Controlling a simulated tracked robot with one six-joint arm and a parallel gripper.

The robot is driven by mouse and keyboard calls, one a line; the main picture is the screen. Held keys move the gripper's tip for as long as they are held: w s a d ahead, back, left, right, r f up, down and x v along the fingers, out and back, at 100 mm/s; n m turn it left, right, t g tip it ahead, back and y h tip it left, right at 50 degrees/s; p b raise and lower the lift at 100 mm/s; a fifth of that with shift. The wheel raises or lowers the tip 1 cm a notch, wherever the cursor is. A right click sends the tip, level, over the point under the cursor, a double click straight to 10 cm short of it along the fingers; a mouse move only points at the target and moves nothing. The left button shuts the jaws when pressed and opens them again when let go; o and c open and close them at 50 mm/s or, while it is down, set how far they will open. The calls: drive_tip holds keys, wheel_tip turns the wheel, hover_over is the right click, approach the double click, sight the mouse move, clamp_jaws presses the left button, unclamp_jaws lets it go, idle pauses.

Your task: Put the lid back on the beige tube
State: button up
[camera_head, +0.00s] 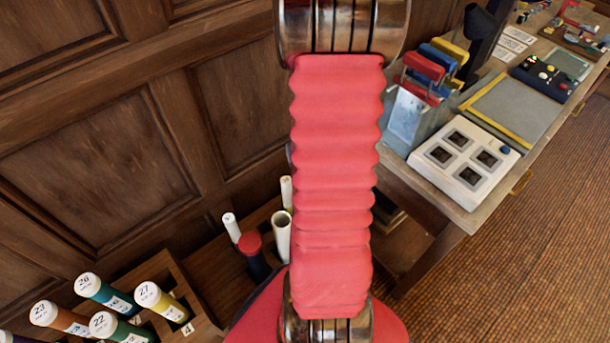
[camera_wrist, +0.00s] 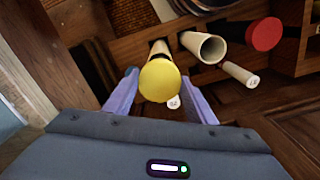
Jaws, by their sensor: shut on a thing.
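The beige tube (camera_wrist: 203,47) stands open at the top in a wooden rack, its dark bore showing in the wrist view. It also shows in the head view (camera_head: 283,237), partly behind my arm. A round yellow lid (camera_wrist: 160,81) is between the fingers of my gripper (camera_wrist: 160,97), which is shut on it. The lid is apart from the tube, to the left of its mouth in the wrist view. The lid's underside is hidden. My gripper and the lid are hidden behind my arm in the head view.
A red-capped tube (camera_head: 250,244) stands beside the open tube. Thin white rolls (camera_head: 231,228) (camera_head: 286,193) stand close by; one is partly behind the lid in the wrist view. Several capped, numbered tubes fill a rack (camera_head: 205,327) at lower left. A panelled wall (camera_head: 90,160) is close behind.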

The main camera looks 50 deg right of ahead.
drive_tip(key=shift+f, duration=0.2)
idle(0.3)
drive_tip(key=shift+f, duration=2.95)
drive_tip(key=shift+f, duration=0.15)
idle(0.5)
drive_tip(key=o, duration=1.1)
drive_tip(key=shift+o, duration=0.2)
